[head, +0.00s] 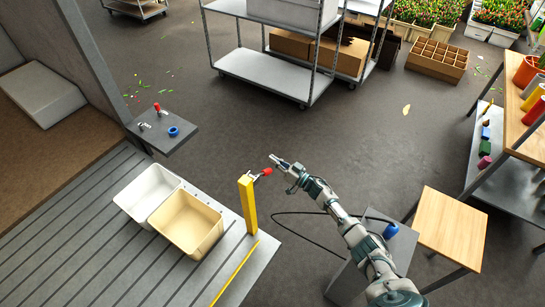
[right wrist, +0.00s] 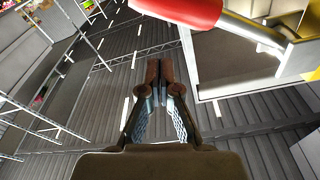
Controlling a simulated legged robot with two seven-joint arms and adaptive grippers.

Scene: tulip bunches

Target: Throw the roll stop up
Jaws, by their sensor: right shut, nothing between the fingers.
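The roll stop appears to be the lever with a red grip (head: 267,171) on a short metal arm, fixed to the yellow post (head: 248,204). In the head view the lever sticks out to the right from near the post's top. My right gripper (head: 276,160) is shut and empty, just beyond and right of the red grip; whether they touch is unclear. In the right wrist view the red grip (right wrist: 180,10) is large at the top edge, and my shut fingers (right wrist: 159,76) point below it. My left gripper is out of view.
The post stands at the edge of a ribbed grey platform beside a white bin (head: 150,190) and a cream bin (head: 187,224). A small shelf (head: 178,145) has a red-knobbed lever and a blue ring. A wooden table (head: 450,228) stands right; open floor lies beyond the gripper.

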